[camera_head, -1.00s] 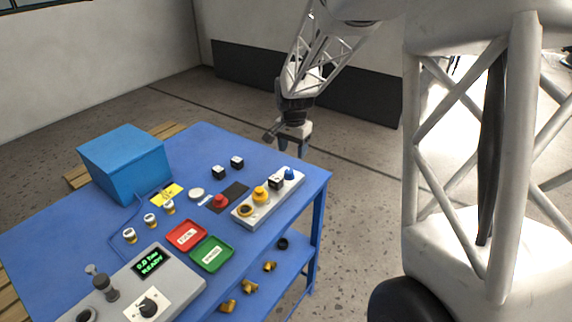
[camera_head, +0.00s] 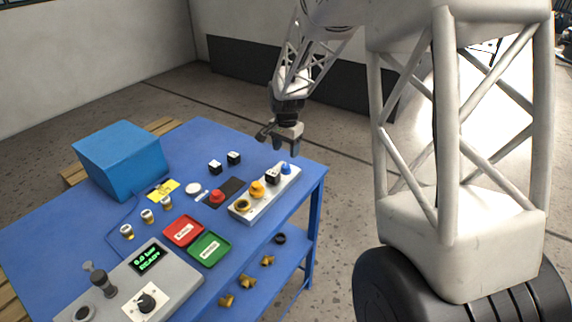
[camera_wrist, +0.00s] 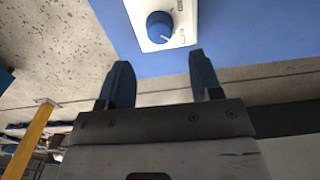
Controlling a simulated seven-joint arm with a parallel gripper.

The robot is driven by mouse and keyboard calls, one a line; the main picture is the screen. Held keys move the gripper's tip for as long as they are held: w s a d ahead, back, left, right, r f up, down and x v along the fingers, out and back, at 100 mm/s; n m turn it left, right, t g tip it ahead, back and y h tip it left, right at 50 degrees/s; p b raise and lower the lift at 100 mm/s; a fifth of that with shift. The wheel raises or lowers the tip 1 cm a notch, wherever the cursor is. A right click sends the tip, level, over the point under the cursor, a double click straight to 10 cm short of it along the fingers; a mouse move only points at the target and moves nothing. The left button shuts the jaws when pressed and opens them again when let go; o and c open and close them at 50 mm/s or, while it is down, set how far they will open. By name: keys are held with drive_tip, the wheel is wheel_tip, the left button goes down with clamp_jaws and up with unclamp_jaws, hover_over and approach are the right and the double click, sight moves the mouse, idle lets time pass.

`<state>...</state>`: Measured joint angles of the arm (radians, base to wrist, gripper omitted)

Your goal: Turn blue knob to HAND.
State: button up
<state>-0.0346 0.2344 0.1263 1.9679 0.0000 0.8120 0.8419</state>
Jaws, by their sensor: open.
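The blue knob (camera_head: 285,168) sits at the far right end of a white panel strip (camera_head: 240,211) on the blue table. It also shows at the top of the wrist view (camera_wrist: 160,26), round, with a white pointer line and small labels beside it, too small to read. My gripper (camera_head: 291,150) is above and just behind the knob at the table's far right edge. In the wrist view, its two dark fingers (camera_wrist: 158,80) are apart and empty, with the knob beyond the tips and between their lines. The gripper does not touch the knob.
A black and white cube (camera_head: 272,175), a yellow knob (camera_head: 257,188) and a brass ring share the strip. A red button (camera_head: 217,197), a red tray (camera_head: 184,231), a green tray (camera_head: 209,249) and a blue box (camera_head: 120,160) stand on the table.

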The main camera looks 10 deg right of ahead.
sight(286, 165)
drive_tip(key=shift+f, duration=3.45)
drive_tip(key=c, duration=0.9)
